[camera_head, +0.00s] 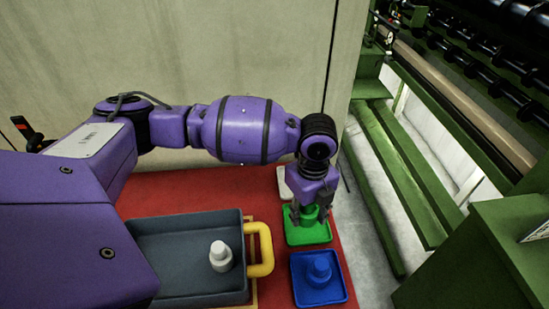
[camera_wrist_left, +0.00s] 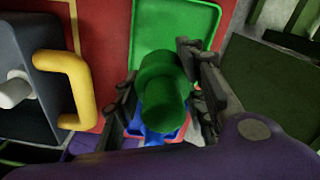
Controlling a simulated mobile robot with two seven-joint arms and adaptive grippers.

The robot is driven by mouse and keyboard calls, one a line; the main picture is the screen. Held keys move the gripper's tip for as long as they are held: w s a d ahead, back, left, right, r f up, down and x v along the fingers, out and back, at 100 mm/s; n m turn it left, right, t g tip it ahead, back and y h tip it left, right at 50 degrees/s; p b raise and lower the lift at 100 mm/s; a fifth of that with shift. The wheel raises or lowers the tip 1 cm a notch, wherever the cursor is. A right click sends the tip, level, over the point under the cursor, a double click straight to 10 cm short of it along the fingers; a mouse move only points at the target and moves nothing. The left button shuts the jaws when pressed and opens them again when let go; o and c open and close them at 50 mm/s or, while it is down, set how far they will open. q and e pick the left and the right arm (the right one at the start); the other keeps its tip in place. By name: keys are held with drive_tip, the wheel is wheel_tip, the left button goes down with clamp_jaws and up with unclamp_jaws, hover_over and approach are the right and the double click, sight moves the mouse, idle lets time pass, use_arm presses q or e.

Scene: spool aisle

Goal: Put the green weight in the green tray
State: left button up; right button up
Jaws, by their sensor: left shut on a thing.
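The green weight (camera_head: 308,213) is between the fingers of my left gripper (camera_head: 310,215), which is shut on it. It also shows in the wrist view (camera_wrist_left: 162,92), with the gripper's fingers (camera_wrist_left: 160,100) on both sides of it. The green tray (camera_head: 308,236) lies on the red surface, just under the gripper. In the wrist view the green tray (camera_wrist_left: 172,25) shows beyond the weight. I cannot tell whether the weight touches the tray floor. My right gripper is not in view.
A blue tray (camera_head: 338,294) with a blue weight (camera_head: 319,268) is in front of the green tray. A white tray (camera_head: 284,184) is behind it. A grey bin (camera_head: 150,226) with a yellow handle (camera_head: 266,249) and a white weight (camera_head: 221,256) stands left. Green machinery (camera_head: 490,240) is at right.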

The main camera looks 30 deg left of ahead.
sight(308, 210)
use_arm(q)
drive_tip(key=w+f, duration=0.2)
drive_tip(key=shift+w+a+f, duration=0.15)
drive_tip(key=shift+w+f, duration=0.1)
drive_tip(key=shift+f, duration=1.55)
drive_tip(key=shift+f, duration=0.15)
drive_tip(key=o, duration=1.1)
wheel_tip(308, 210, up, 12)
drive_tip(key=shift+r, duration=0.2)
